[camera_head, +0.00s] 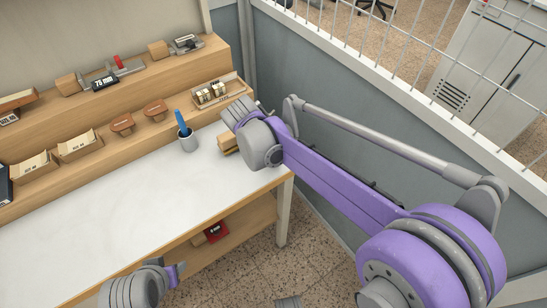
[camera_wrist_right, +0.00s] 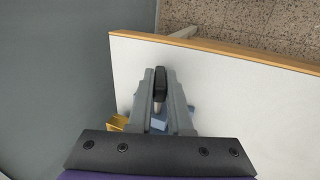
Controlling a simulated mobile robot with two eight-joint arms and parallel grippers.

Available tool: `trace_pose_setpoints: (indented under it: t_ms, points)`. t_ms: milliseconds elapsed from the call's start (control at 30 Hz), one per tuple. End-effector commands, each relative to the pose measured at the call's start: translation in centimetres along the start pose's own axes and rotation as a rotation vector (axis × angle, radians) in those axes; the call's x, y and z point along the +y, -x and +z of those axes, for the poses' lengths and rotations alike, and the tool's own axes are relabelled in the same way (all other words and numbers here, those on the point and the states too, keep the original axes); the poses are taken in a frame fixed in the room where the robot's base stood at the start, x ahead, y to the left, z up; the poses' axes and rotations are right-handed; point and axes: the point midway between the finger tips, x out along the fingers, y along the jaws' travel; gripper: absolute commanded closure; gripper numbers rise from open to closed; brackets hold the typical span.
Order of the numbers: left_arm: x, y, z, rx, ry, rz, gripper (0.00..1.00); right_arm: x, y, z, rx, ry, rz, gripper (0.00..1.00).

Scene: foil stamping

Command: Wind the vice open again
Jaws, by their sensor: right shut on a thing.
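In the right wrist view, a black knob (camera_wrist_right: 160,82) on a short pale shaft (camera_wrist_right: 158,107) sits between the fingers of my right gripper (camera_wrist_right: 160,76), which is shut on it. A blue-grey part (camera_wrist_right: 158,124), seemingly the vice, shows just below the shaft; most of it is hidden by the fingers and gripper body. In the head view my right wrist (camera_head: 262,142) covers the vice area at the bench's right end. Part of my left arm (camera_head: 140,286) shows at the bottom left; its fingers cannot be made out.
The white bench top (camera_head: 110,215) is largely clear. A red box (camera_head: 215,232) lies on the lower shelf. A grey wall (camera_head: 345,150) closes the right side.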

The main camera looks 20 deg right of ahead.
Motion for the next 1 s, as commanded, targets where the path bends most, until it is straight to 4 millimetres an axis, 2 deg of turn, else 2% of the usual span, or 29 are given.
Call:
trace_pose_setpoints:
  t_ms: [500, 1000]
  points:
    - [0.0, -2.0, 1.2, -0.007, 0.0, 0.0, 0.5, -0.7, -0.3, -0.1, 0.001, 0.002, 0.433, 1.0]
    - [0.0, -2.9, 1.7, -0.011, 0.0, 0.0, 0.5, -0.7, -0.2, 0.0, 0.0, 0.0, 0.603, 1.0]
